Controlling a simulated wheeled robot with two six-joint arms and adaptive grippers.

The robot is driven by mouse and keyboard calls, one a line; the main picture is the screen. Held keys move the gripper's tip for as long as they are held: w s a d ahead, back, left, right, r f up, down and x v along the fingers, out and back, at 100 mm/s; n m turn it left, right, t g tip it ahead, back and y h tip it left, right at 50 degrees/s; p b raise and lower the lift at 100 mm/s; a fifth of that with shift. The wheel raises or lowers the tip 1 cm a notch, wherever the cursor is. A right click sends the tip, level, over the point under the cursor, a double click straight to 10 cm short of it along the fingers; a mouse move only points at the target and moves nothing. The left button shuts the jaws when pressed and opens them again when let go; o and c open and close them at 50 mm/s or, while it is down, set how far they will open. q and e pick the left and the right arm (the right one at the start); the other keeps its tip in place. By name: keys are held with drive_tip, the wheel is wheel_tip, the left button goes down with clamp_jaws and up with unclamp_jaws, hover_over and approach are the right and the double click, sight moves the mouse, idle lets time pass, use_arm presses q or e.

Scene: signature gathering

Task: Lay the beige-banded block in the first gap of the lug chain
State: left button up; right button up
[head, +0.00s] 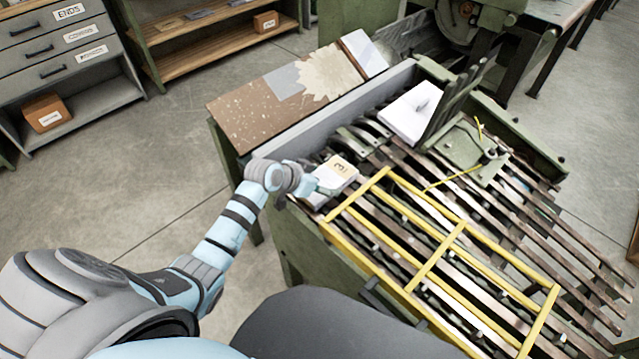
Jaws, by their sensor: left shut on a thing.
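My left gripper (318,187) reaches in from the left over the near left edge of the gathering machine. It is shut on a pale block with a beige band (338,172), which carries a dark mark on its top. The block is at the near left end of the lug chain (385,205), close to the corner of a yellow frame (384,172). Whether the block touches the chain is hard to tell. My right gripper is not in view.
A white block (404,118) lies farther back against dark upright plates (455,105). A brown side table (250,112) with grey and cream sheets adjoins the machine. Drawers and shelves stand at the back left; the floor at left is clear.

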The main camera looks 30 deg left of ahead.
use_arm(q)
drive_tip(key=o, duration=1.4)
drive_tip(key=shift+c, duration=0.2)
drive_tip(key=shift+r, duration=0.2)
drive_tip(key=p+v, duration=0.4)
drive_tip(key=v, duration=0.7)
drive_tip(key=shift+s+r, duration=0.3)
drive_tip(key=shift+a, duration=0.1)
